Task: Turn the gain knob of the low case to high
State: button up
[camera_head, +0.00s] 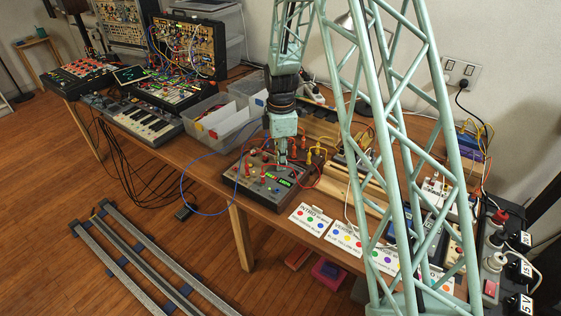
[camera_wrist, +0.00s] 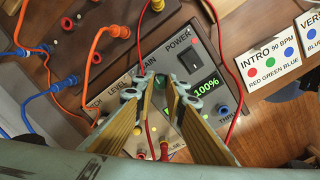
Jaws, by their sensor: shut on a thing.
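The low case (camera_head: 244,184) lies near the front edge of the table, with red and yellow plugs and leads around it. A green display (camera_wrist: 207,87) there reads 100%. My gripper (camera_head: 283,160) reaches down onto the case from above. In the wrist view my gripper (camera_wrist: 152,85) has its two fingers just below the GAIN lettering, closed on the gain knob. The fingers hide most of the knob, so its pointer cannot be read.
Orange, red and blue leads (camera_wrist: 95,45) run close to the fingers at the left. A red lead (camera_wrist: 228,110) crosses the case's right side. Printed cards (camera_head: 310,219) lie to the right. A clear bin (camera_head: 215,128) stands behind at the left.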

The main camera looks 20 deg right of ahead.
jog(key=m+p, duration=0.1)
jog(key=m, duration=0.5)
jog(key=shift+m, duration=0.3)
jog(key=m, duration=1.2)
jog(key=shift+w+m+g, duration=0.1)
jog(key=shift+m+g, duration=0.2)
jog(key=shift+m, duration=0.1)
jog(key=m, duration=0.6)
jog(key=shift+m, duration=0.3)
jog(key=o, duration=0.9)
jog(key=shift+r, duration=0.15)
